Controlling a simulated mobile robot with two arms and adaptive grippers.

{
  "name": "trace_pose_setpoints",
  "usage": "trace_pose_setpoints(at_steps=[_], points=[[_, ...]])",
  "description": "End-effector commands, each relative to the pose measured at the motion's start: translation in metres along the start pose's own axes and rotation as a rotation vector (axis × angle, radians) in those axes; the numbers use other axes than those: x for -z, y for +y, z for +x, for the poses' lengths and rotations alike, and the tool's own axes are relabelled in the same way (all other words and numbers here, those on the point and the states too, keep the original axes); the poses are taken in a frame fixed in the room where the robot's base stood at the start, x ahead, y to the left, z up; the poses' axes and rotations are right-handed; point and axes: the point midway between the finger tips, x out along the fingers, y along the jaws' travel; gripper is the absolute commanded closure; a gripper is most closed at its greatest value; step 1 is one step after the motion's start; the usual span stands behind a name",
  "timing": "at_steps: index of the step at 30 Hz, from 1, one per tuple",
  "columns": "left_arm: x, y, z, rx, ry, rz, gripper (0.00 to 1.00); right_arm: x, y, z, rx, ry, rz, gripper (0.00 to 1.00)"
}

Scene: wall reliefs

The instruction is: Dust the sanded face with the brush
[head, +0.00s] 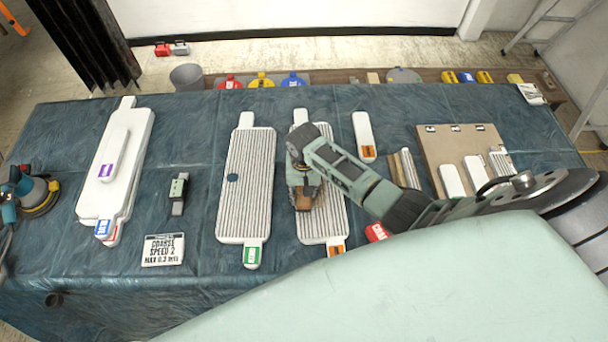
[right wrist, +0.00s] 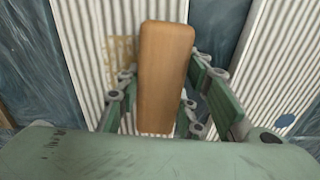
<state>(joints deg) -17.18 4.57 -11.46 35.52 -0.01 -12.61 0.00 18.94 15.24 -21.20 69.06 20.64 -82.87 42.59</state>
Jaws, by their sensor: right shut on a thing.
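My right gripper (head: 303,190) is over the middle of a white ribbed panel with an orange tag (head: 334,222). It is shut on the brush, whose brown wooden block (right wrist: 165,75) fills the middle of the right wrist view. A little of the brush also shows below the gripper in the head view (head: 304,204). The ribbed face lies under the brush, with a tan dusty-looking patch (right wrist: 121,52) beside the block. The bristles are hidden, so I cannot tell whether they touch the face. My left gripper is not in view.
A second ribbed panel (head: 246,180) with a green tag and a blue disc lies to the left. Further left are a small device (head: 178,193), a sign (head: 163,249), stacked smooth white panels (head: 139,130) and a sander (head: 38,196). A brown board (head: 455,146) with samples lies right.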

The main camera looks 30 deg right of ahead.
Motion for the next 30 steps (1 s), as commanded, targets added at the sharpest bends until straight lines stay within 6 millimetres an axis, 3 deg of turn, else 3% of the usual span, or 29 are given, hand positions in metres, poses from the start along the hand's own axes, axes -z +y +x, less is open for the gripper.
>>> trace_pose_setpoints(at_steps=[6, 30], points=[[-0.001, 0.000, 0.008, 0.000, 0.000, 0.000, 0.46, 0.020, -0.002, 0.000, 0.000, 0.001, 0.002, 0.86], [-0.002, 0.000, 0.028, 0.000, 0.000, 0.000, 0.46, 0.062, -0.006, -0.003, 0.001, 0.002, 0.001, 0.86]])
